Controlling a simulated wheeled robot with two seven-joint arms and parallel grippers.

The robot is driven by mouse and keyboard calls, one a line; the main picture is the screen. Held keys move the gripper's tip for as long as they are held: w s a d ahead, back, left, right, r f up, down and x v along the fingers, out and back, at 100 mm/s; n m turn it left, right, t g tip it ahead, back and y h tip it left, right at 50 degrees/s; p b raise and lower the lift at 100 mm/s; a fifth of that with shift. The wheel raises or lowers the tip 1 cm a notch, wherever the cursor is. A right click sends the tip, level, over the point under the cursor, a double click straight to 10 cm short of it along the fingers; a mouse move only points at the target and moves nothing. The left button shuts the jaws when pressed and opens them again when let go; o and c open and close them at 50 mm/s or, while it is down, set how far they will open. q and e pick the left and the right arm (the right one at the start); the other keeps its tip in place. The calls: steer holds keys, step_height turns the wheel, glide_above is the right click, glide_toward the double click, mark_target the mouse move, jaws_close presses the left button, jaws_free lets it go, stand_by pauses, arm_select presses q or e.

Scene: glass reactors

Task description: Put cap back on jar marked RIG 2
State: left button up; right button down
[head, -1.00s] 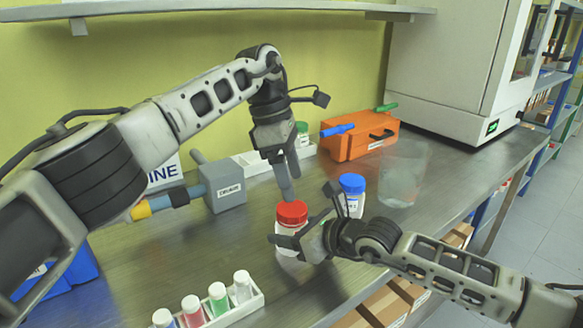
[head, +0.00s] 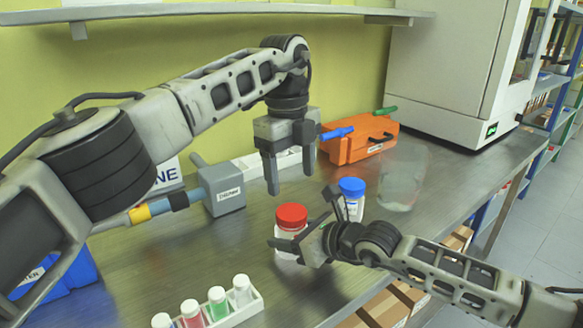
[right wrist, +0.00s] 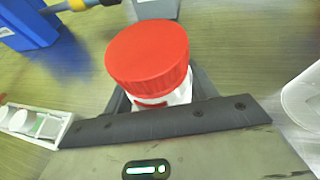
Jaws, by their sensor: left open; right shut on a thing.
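A white jar (head: 287,246) with a red cap (head: 292,216) on its top stands at the middle of the bench. My right gripper (head: 303,232) is shut around the jar's body from the right. In the right wrist view the red cap (right wrist: 148,53) covers the jar top, with a strip of the white jar (right wrist: 172,100) below it; whether it is fully seated I cannot tell. My left gripper (head: 290,182) is open and empty, fingers down, above and apart from the cap. A blue-capped jar (head: 352,205) stands behind the right gripper. I cannot read RIG 2 on either jar.
A white rack of vials (head: 238,306) is at the front. A grey box tool (head: 222,190) stands left, an orange toolbox (head: 358,145) behind. A clear glass vessel (head: 400,185) stands right of the blue-capped jar. Bench between rack and jar is clear.

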mark_target(291, 211)
arm_select(q)
steer(key=n, duration=0.7)
steer(key=shift+r+y, duration=0.2)
steer(key=shift+y, duration=0.1)
steer(key=shift+f, duration=0.1)
steer(key=shift+f, duration=3.95)
steer(key=c, duration=1)
steer(key=m, duration=1.1)
steer(key=shift+m, duration=0.3)
steer(key=m, duration=0.4)
